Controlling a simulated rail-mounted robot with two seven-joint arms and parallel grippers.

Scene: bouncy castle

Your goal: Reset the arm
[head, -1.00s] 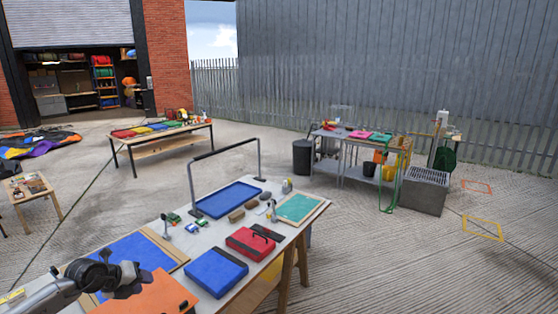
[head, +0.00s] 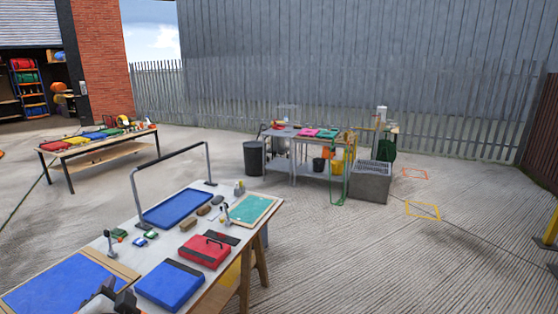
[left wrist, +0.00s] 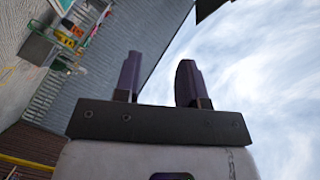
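My left gripper (left wrist: 158,85) shows in the left wrist view with its two dark fingers standing apart. Nothing is between them; behind them are the grey wall and cloudy sky. In the head view only a dark part of my left arm's end (head: 112,300) shows at the bottom edge, over the near corner of the worktable (head: 205,298). My right gripper is in neither view.
The worktable holds a red case (head: 204,250), a blue case (head: 170,284), a blue tray (head: 178,208) and a green mat (head: 248,210). A black rail (head: 170,160) stands over it. Concrete floor (head: 350,260) at the right is clear apart from painted outlines.

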